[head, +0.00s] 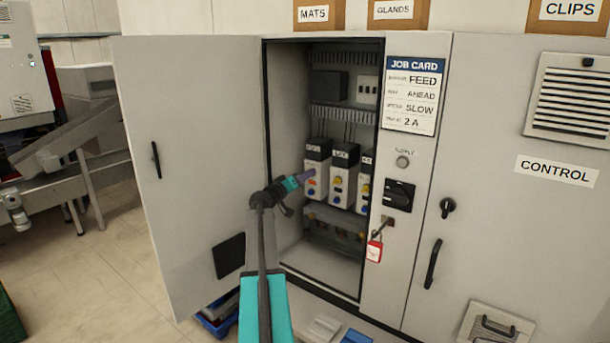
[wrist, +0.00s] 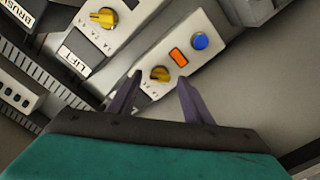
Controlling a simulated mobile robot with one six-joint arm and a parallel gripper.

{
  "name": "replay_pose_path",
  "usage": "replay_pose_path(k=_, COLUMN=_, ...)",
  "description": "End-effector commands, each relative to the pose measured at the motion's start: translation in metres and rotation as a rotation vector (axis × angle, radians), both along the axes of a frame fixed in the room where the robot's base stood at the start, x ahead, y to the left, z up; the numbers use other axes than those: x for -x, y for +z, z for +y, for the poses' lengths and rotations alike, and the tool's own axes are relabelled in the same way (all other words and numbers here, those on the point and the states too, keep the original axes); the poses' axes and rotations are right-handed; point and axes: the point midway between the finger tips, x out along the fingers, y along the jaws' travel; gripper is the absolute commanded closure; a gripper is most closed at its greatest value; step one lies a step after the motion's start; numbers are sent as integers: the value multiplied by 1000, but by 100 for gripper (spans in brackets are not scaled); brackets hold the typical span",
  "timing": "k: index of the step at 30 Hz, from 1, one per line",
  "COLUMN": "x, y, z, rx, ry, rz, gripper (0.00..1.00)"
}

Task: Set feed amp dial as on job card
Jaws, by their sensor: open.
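The job card (head: 410,97) on the cabinet front reads FEED, AHEAD, SLOW and 2 A. Three white amp modules stand in a row inside the open cabinet. My gripper (head: 303,177) is at the leftmost module (head: 318,172), whose label is too small to read in the head view. In the wrist view my gripper (wrist: 160,78) is open, its dark fingers on either side of that module's yellow dial (wrist: 160,73). I cannot tell whether they touch it. The dial's setting is unclear. An orange lamp (wrist: 178,57) and blue button (wrist: 200,40) sit beyond it.
The LIFT module (head: 343,175) is close on the right, with its own yellow dial (wrist: 102,17). The open cabinet door (head: 190,170) stands left of my arm.

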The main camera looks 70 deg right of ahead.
Motion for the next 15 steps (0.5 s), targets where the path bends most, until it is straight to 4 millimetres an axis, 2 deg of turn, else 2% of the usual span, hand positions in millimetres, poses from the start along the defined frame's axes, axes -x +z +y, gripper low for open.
replay_pose_path(k=4, x=2, y=0, z=-7, rx=-1, ry=-1, rz=0, gripper=55)
replay_pose_path(k=14, x=2, y=0, z=-8, rx=0, ry=0, rz=0, gripper=55)
replay_pose_path(k=15, x=2, y=0, z=-8, rx=0, ry=0, rz=0, gripper=60)
